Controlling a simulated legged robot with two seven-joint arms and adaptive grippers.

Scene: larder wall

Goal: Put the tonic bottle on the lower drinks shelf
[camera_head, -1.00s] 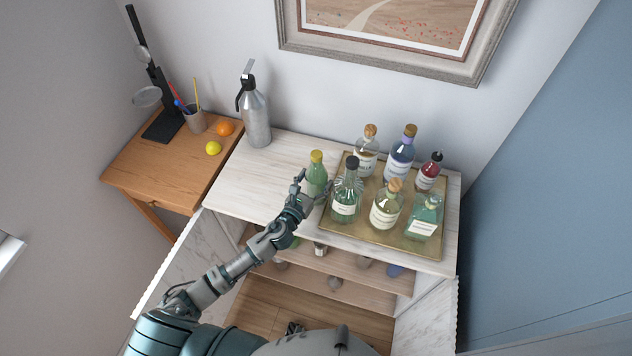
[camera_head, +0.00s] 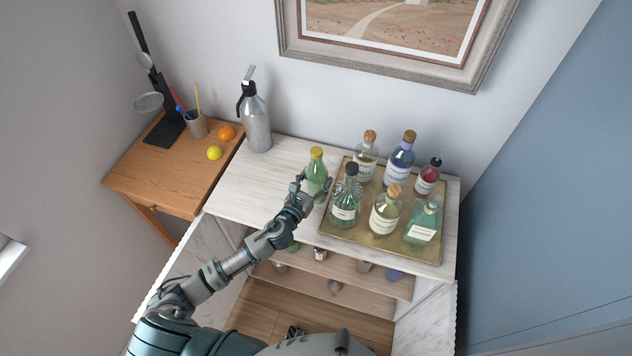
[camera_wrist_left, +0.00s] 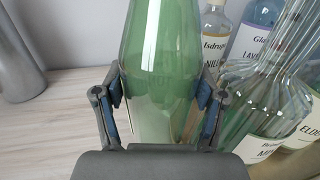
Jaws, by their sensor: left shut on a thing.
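The green bottle with a yellow cap (camera_head: 316,170), which I take to be the tonic bottle, stands upright on the cabinet's pale top, left of the tray. My left gripper (camera_head: 312,191) is shut on it. In the left wrist view the green glass (camera_wrist_left: 160,60) sits between the two fingers (camera_wrist_left: 162,108). The bottle's base is hidden by the gripper. The lower shelves (camera_head: 320,290) show below the top in the open cabinet, holding several small items.
A brass tray (camera_head: 345,240) with several bottles is close on the right of the green bottle. A steel siphon (camera_head: 256,125) stands at the back left. A wooden side table (camera_head: 150,178) holds fruit. The top between siphon and green bottle is clear.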

